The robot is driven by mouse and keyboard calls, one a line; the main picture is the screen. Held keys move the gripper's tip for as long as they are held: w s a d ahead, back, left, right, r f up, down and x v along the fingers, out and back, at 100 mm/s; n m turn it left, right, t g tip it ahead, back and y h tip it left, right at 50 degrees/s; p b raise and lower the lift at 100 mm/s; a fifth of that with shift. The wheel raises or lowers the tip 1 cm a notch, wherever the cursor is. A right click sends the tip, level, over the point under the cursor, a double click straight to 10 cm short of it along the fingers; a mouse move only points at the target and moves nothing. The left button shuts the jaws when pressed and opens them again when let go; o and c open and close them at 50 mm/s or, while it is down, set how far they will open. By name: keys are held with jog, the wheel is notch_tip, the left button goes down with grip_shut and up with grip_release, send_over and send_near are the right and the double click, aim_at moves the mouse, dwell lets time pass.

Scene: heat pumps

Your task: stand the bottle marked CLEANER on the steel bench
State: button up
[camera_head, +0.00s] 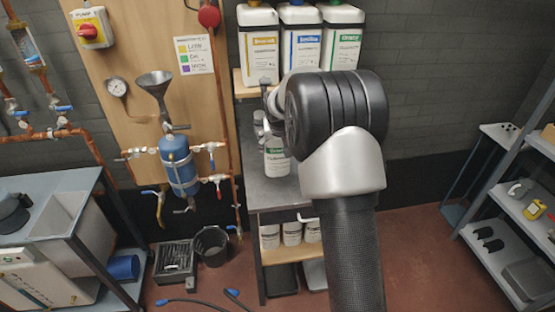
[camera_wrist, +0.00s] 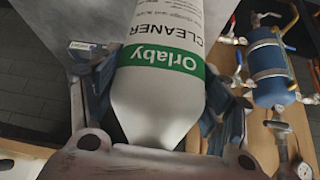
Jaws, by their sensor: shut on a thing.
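The white bottle marked CLEANER (camera_wrist: 165,105), with a green Orlaby band, fills the middle of the wrist view between the jaws of my gripper (camera_wrist: 158,88). In the head view the bottle (camera_head: 276,160) is upright, with its label facing the camera and its top hidden by my gripper (camera_head: 268,125). My gripper is shut on it from above. The bottle is over the grey top of the steel bench (camera_head: 268,194); I cannot tell whether its base touches the top.
A shelf (camera_head: 240,88) with large white jugs (camera_head: 300,52) is behind the bench. The blue vessel (camera_head: 180,165) with copper pipes and valves is to the left. White containers (camera_head: 291,234) stand on the bench's lower shelf. A grey rack (camera_head: 500,205) stands at the right.

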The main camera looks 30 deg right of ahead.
aim_at(277, 156)
jog(key=shift+f+b, duration=0.85)
jog(key=shift+f, duration=1.85)
jog(key=shift+f, duration=0.15)
jog(key=o, duration=1.5)
jog(key=shift+f, duration=0.1)
jog(key=shift+o, duration=0.2)
